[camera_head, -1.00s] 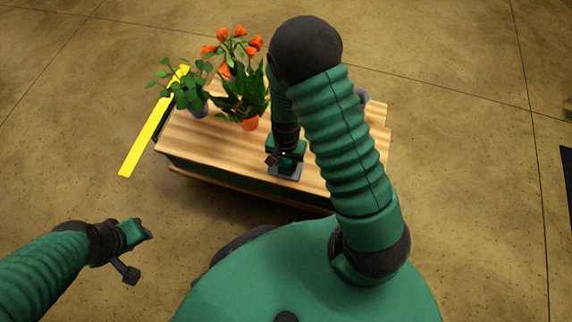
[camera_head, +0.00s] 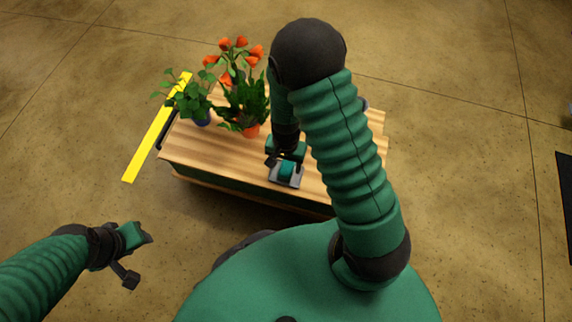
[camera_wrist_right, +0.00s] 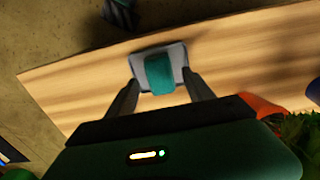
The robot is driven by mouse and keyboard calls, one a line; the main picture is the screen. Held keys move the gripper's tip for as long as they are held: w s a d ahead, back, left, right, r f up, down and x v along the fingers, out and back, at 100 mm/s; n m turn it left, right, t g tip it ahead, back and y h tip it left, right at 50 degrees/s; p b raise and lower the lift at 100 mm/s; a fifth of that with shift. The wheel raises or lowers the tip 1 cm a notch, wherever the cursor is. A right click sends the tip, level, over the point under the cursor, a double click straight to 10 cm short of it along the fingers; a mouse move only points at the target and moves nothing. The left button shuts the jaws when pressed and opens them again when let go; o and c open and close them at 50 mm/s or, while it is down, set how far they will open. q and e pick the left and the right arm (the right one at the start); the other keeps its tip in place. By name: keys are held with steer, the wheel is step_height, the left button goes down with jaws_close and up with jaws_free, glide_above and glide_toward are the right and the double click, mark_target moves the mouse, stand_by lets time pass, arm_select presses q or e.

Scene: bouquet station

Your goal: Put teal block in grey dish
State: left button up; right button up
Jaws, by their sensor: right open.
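The teal block (camera_head: 287,169) sits in the grey dish (camera_head: 275,178) near the front edge of the wooden table. In the right wrist view the teal block (camera_wrist_right: 159,74) lies on the grey dish (camera_wrist_right: 177,56), between and beyond my fingertips. My right gripper (camera_head: 285,160) is just behind the block in the head view. It is open, with its two fingers apart in the wrist view (camera_wrist_right: 162,88). My left gripper (camera_head: 138,257) hangs over the floor at lower left, away from the table, with its fingers apart.
Potted plants stand on the left of the wooden table (camera_head: 225,163): a leafy one (camera_head: 192,98), a dark green one in an orange pot (camera_head: 250,129), and orange flowers (camera_head: 234,50) behind. A yellow strip (camera_head: 155,130) is left of the table. My right arm hides part of the tabletop.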

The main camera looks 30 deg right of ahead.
arm_select(q)
steer(key=p+v, duration=0.1)
steer(key=v, duration=0.1)
steer(key=w+p+v, duration=0.1)
steer(key=p+v, duration=0.1)
steer(key=v, duration=0.1)
steer(key=shift+r+p, duration=0.15)
steer(key=shift+p, duration=0.15)
arm_select(e)
steer(key=s+a+r+n+t, duration=0.1)
steer(key=r+n, duration=0.4)
steer(key=r, duration=0.5)
steer(key=s+a+r+n+t, duration=0.1)
steer(key=s+a+r+n, duration=0.2)
steer(key=r, duration=0.8)
steer(key=shift+a+n+t, duration=0.15)
steer(key=shift+n+t, duration=0.15)
steer(key=shift+n, duration=0.7)
steer(key=shift+s, duration=0.1)
